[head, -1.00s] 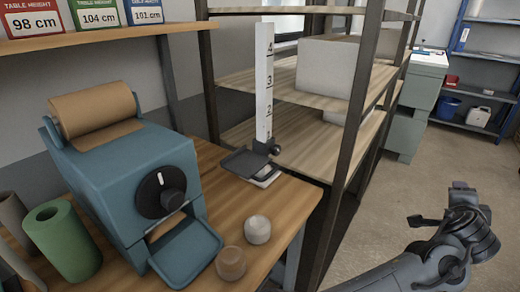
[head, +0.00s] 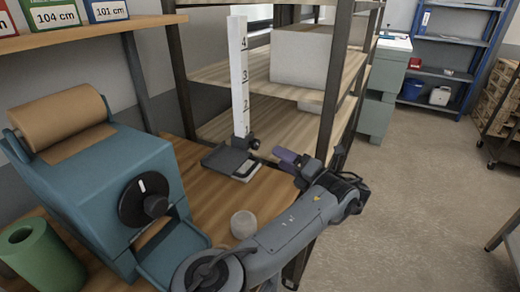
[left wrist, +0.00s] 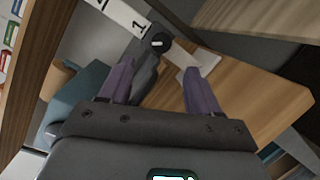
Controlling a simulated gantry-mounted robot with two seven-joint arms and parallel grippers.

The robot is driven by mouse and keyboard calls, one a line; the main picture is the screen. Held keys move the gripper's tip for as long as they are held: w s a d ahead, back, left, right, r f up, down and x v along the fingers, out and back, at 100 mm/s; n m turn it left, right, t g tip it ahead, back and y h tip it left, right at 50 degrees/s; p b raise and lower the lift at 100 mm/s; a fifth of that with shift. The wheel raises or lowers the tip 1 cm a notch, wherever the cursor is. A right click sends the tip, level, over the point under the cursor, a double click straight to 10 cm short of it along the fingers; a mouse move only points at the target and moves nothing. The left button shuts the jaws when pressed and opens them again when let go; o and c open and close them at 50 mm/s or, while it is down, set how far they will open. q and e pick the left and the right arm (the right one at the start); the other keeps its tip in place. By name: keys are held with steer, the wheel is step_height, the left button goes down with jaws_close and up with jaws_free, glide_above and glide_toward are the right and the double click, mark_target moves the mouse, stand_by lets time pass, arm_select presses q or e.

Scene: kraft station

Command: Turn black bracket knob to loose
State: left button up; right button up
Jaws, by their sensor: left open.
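The black bracket (head: 226,160) sits low on a white upright scale (head: 238,85) with numbers. Its round black knob (head: 254,143) is on the bracket's right side. My left gripper (head: 284,155) is to the right of the knob, its purple fingers pointing toward it. In the left wrist view the knob (left wrist: 159,42) lies ahead, between and beyond the two spread fingers (left wrist: 168,68). The gripper is open and empty, apart from the knob. How far the knob is turned cannot be told. My right gripper is not in view.
A blue dispenser (head: 105,185) with a paper roll and its own black dial (head: 144,200) stands at left. A green roll (head: 40,255) is beside it. A small round pale object (head: 243,224) sits on the bench near my arm. Wooden shelving (head: 230,125) stands behind the scale.

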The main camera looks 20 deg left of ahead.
mark_target(258, 146)
arm_select(q)
steer(key=b+x, duration=0.2)
steer(key=x, duration=0.5)
steer(key=shift+w+a, duration=0.15)
steer(key=shift+a, duration=0.1)
steer(key=shift+w+a, duration=0.25)
steer(key=shift+a, duration=0.15)
steer(key=shift+c, duration=0.3)
